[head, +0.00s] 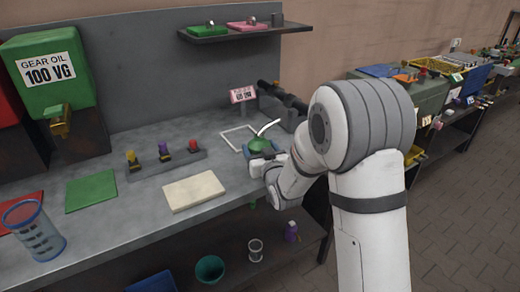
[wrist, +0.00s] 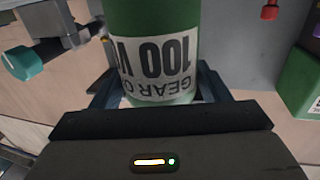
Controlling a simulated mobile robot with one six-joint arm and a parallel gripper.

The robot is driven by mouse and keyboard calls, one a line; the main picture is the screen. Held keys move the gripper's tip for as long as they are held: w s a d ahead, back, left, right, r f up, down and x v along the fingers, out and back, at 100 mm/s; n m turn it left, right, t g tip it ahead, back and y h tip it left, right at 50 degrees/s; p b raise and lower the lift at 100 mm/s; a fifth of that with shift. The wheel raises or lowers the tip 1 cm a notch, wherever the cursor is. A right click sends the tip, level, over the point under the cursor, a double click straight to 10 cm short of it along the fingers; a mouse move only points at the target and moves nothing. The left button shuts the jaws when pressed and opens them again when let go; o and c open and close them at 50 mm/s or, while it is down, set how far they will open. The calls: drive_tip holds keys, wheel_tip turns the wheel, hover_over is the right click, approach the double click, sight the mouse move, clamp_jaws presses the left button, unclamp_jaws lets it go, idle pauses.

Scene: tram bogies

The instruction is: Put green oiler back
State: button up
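The green oiler (head: 259,144) has a pale curved spout and stands over the workbench (head: 130,236), beside a white square outline (head: 228,141). In the wrist view, its green body (wrist: 152,22) fills the middle, with an upside-down "GEAR OIL 100 VG" label. My gripper (head: 262,158) has its dark blue fingers on either side of the oiler, close against it. The wrist view shows the gripper (wrist: 155,92) shut on the oiler's body. The oiler's base is hidden by my gripper, so I cannot tell whether it touches the bench.
A green gear oil tank (head: 48,75) stands at the left. A green mat (head: 92,191), a cream pad (head: 193,191) and a small rack (head: 165,166) lie on the bench. A wall shelf (head: 245,33) holds green and pink pads. Dark cylindrical parts (head: 285,100) sit behind my arm.

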drive_tip(key=o, duration=0.3)
drive_tip(key=shift+r, duration=0.2)
drive_tip(key=s+d+f+m+g+h+b, duration=0.15)
drive_tip(key=s+d+g+h, duration=0.45)
drive_tip(key=s+d, duration=1.05)
drive_tip(key=s+m+g, duration=0.1)
drive_tip(key=s+g, duration=0.2)
drive_tip(key=s, duration=0.3)
drive_tip(key=s+d+g, duration=0.1)
drive_tip(key=s+g, duration=0.2)
drive_tip(key=s, duration=0.3)
drive_tip(key=s+d+m+g, duration=0.1)
drive_tip(key=s+g, duration=0.1)
drive_tip(key=s, duration=0.4)
drive_tip(key=shift+s+d+r+m+g, duration=0.2)
drive_tip(key=shift+r+m+g, duration=0.1)
drive_tip(key=shift+m+g, duration=0.1)
